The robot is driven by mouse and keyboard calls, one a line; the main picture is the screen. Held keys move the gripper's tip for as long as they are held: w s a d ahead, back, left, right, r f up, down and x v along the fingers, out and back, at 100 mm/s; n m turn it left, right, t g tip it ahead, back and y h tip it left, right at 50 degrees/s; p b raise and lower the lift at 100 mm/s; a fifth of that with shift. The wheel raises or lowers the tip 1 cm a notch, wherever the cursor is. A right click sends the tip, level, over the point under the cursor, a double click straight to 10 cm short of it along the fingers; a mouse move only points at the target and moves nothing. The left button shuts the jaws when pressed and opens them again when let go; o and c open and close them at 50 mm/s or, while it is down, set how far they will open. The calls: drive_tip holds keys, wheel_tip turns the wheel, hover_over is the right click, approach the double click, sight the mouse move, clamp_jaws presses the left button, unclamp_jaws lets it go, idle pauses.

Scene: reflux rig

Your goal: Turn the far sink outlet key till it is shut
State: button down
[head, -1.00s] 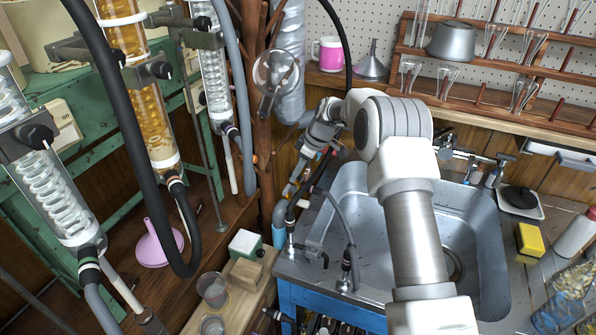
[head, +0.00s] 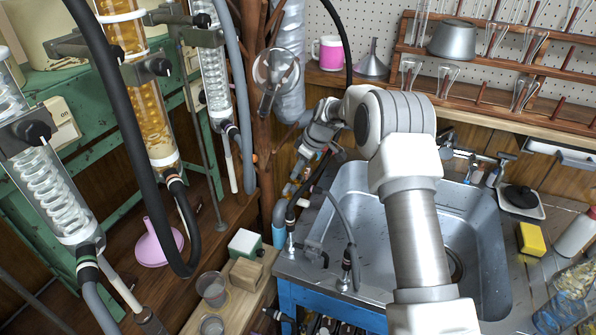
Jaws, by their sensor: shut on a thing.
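My arm reaches over the sink (head: 375,255) from the lower right and bends down at the sink's back left corner. My gripper (head: 301,172) points down there, at the far sink outlet, where dark hose and small fittings crowd together. It is shut on the far outlet key; the key is small and mostly hidden by the gripper and hose, so its angle cannot be told. Two nearer outlets stand on the sink's left rim, one at the corner (head: 291,245) and one at the front (head: 345,278), with a grey hose arching between the fittings.
Glass condensers (head: 50,190) and thick black hose hang at the left. A wooden post (head: 262,130) stands close beside the gripper. A pink funnel (head: 158,241) and beakers (head: 213,289) sit lower left. A glassware rack (head: 490,70) spans the back. The sink basin is clear.

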drive_tip(key=m+h, duration=0.1)
drive_tip(key=m, duration=0.2)
drive_tip(key=shift+s+a+t, duration=0.1)
drive_tip(key=shift+s+t, duration=0.05)
drive_tip(key=shift+t, duration=0.25)
drive_tip(key=m, duration=0.2)
drive_tip(key=m+t+h, duration=0.1)
drive_tip(key=m, duration=0.2)
drive_tip(key=shift+s+a+r, duration=0.1)
drive_tip(key=shift+a, duration=0.1)
drive_tip(key=m+h+p, duration=0.2)
drive_tip(key=m, duration=0.2)
drive_tip(key=shift+a, duration=0.15)
drive_tip(key=m+h, duration=0.1)
drive_tip(key=m, duration=0.3)
drive_tip(key=shift+a+m+h+p, duration=0.1)
drive_tip(key=shift+m+h+p, duration=0.2)
drive_tip(key=shift+h+p, duration=0.1)
drive_tip(key=c, duration=0.9)
unclamp_jaws()
drive_tip(key=shift+o, duration=0.2)
